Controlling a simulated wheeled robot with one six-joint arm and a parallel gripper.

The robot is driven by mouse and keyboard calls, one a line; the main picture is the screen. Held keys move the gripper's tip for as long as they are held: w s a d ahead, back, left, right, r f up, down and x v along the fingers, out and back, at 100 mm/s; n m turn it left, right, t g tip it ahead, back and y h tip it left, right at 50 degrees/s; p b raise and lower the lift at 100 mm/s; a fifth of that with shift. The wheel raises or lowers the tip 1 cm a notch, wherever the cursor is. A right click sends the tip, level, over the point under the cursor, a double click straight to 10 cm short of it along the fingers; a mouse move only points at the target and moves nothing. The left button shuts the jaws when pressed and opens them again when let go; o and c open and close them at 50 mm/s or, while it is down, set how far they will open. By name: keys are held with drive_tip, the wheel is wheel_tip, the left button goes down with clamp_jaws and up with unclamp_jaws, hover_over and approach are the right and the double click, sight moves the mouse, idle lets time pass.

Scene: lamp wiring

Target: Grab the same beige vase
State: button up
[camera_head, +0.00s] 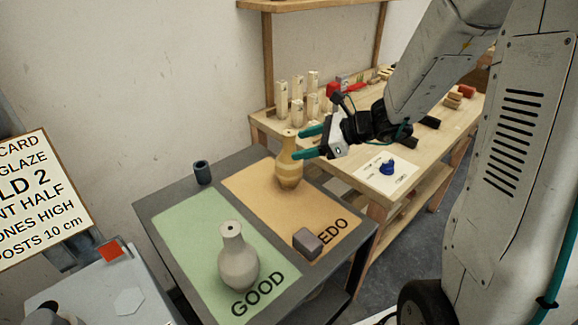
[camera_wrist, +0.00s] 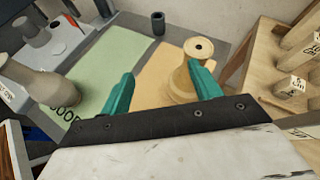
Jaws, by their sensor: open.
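A beige vase (camera_head: 288,173) with a narrow neck stands upright on the orange mat (camera_head: 253,193) marked "...EDO". My gripper (camera_head: 297,144) is open, with its two teal fingers pointing at the vase's neck from the right. In the wrist view, the beige vase (camera_wrist: 180,80) shows mostly between the fingers of my gripper (camera_wrist: 163,84), close to the right finger, which hides part of it. I cannot tell whether that finger touches it. A greyer vase (camera_head: 238,265) stands upright on the green mat (camera_head: 180,225) marked "GOOD"; it also shows at left in the wrist view (camera_wrist: 38,82).
A dark cup (camera_head: 203,172) stands at the back of the grey table (camera_head: 163,185). A grey block (camera_head: 307,243) sits on the orange mat's front. Behind, a wooden bench (camera_head: 440,122) holds several pale posts (camera_head: 297,100) and a card with a blue object (camera_head: 387,168).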

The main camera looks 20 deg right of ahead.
sight(289, 147)
drive_tip(key=w+d+f+m+t+h, duration=0.1)
drive_tip(key=w+d+f+m, duration=0.1)
drive_tip(key=d+m, duration=0.1)
drive_tip(key=shift+w+f+t, duration=0.3)
drive_tip(key=shift+w+f, duration=0.1)
drive_tip(key=x, duration=0.7)
drive_tip(key=shift+w, duration=0.4)
clamp_jaws()
